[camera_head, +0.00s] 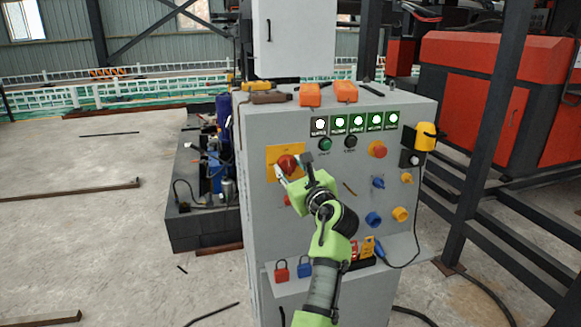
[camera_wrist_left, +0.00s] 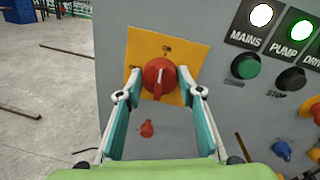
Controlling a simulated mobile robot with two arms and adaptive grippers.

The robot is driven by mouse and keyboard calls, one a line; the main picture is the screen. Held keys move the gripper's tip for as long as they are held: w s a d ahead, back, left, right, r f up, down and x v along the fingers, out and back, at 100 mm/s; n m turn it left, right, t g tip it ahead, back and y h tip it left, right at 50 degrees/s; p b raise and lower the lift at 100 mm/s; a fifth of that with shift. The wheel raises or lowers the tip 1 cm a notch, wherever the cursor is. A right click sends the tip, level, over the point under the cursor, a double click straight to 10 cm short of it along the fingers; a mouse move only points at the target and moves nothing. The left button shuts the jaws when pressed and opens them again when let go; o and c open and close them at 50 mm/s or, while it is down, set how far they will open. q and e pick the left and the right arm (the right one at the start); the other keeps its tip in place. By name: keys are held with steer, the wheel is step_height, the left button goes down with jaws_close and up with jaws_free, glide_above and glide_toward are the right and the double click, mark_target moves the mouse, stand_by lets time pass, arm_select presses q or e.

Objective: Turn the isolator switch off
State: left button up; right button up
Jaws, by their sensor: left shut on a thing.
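The isolator switch is a red rotary knob (camera_head: 287,163) on a yellow plate (camera_head: 271,153) at the upper left of the grey control panel. In the left wrist view the red knob (camera_wrist_left: 158,77) shows in the middle, with its ridge close to upright, and the yellow plate (camera_wrist_left: 141,42) behind it carries a small mark above the knob that looks like ON. My left gripper (camera_head: 293,168) is at the knob. In the left wrist view its fingers (camera_wrist_left: 159,84) stand on either side of the knob, shut on it. My right gripper is not in view.
The panel (camera_head: 257,215) also has a lit MAINS lamp (camera_head: 320,125), a lit PUMP lamp (camera_head: 339,123), green and black buttons, and a red button (camera_head: 377,149). A small red knob (camera_wrist_left: 147,129) sits below the switch.

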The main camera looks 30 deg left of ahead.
arm_select(q)
steer(key=n+p, duration=0.1)
steer(key=n, duration=0.2)
steer(key=shift+r, duration=0.15)
steer(key=shift+n+h+p, duration=0.3)
steer(key=shift+n+p, duration=0.15)
steer(key=shift+n, duration=0.55)
steer(key=n, duration=0.2)
steer(key=shift+s+a+n, duration=0.1)
steer(key=shift+n, duration=0.2)
steer(key=n, duration=0.4)
steer(key=shift+h, duration=0.3)
steer(key=shift+n+t+b, duration=0.3)
steer(key=shift+n+b, duration=0.35)
steer(key=shift+n, duration=1.45)
steer(key=o, duration=1.1)
steer(key=shift+a, duration=0.1)
